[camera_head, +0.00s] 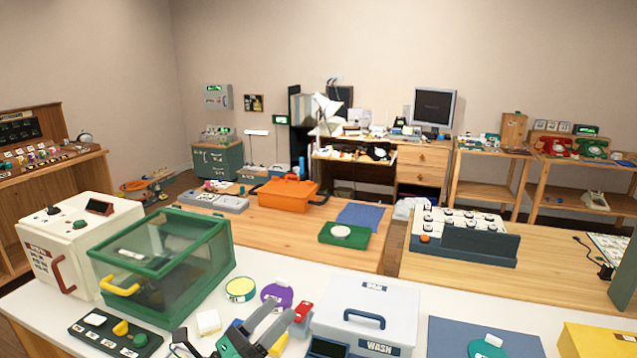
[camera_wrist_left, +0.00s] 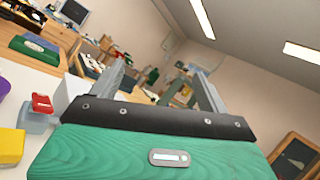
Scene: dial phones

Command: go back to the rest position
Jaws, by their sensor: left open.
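My left gripper (camera_head: 279,313) shows at the bottom centre of the head view, above the near white table. Its two grey fingers point up and away from me. In the left wrist view the fingers of the left gripper (camera_wrist_left: 160,82) stand apart with nothing between them, tilted up toward the room and ceiling. The green wood-grained body of the gripper fills the bottom of that view. My right gripper is in neither view.
Close by on the white table (camera_head: 262,268) are a green-framed clear box (camera_head: 165,262), a white box marked WASH (camera_head: 368,310), a purple disc (camera_head: 277,294) and a red-topped small block (camera_head: 303,312). A wooden table with an orange toolbox (camera_head: 286,192) lies beyond.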

